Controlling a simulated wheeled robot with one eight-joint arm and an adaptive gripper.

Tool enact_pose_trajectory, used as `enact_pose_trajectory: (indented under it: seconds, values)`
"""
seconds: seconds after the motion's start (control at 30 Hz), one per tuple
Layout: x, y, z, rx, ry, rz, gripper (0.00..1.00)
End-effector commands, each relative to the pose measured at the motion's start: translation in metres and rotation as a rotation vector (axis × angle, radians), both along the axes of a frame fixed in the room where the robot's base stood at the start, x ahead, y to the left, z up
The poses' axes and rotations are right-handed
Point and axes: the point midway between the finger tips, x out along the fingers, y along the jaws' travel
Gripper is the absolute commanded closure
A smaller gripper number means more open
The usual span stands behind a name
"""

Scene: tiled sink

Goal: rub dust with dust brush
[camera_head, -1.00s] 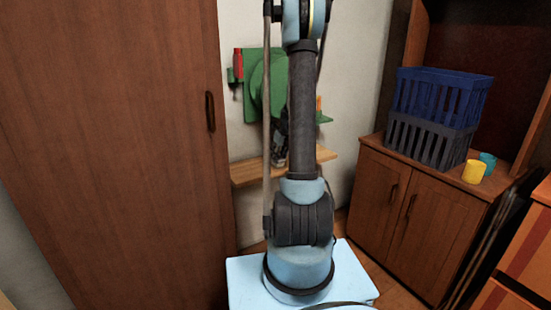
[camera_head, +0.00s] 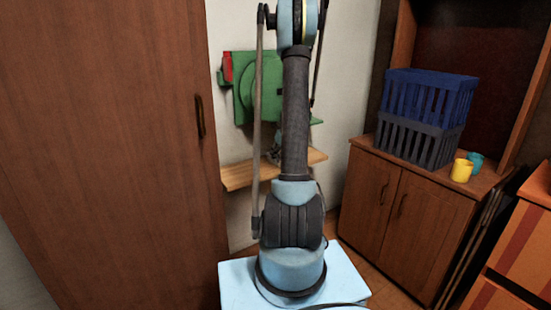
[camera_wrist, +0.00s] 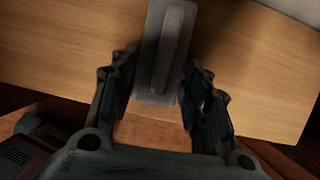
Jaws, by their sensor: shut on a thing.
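The dust brush (camera_wrist: 168,38) shows in the wrist view as a grey oblong piece with a raised ridge along it. My gripper (camera_wrist: 163,78) has its dark fingers on both sides of the brush's near end and is shut on it. The brush is over a light wooden shelf (camera_wrist: 62,42); I cannot tell whether it touches the wood. In the head view the same wooden shelf (camera_head: 239,177) is on the wall, and my arm hides most of the gripper and the brush. I cannot make out any dust.
A green wall-mounted object (camera_head: 243,92) is above the shelf. A tall brown cabinet (camera_head: 100,140) stands close on the left. On the right, a low cabinet (camera_head: 402,215) carries blue and dark crates (camera_head: 428,97), a yellow cup (camera_head: 461,171) and a teal cup (camera_head: 476,161).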

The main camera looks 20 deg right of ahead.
Motion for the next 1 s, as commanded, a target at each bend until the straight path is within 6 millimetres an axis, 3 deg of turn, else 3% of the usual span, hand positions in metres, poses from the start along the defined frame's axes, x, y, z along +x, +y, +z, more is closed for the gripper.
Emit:
enact_pose_trajectory:
  seconds: [1.0]
  values:
    - [0.014, -0.047, 0.001, -0.002, 0.001, -0.002, 0.83]
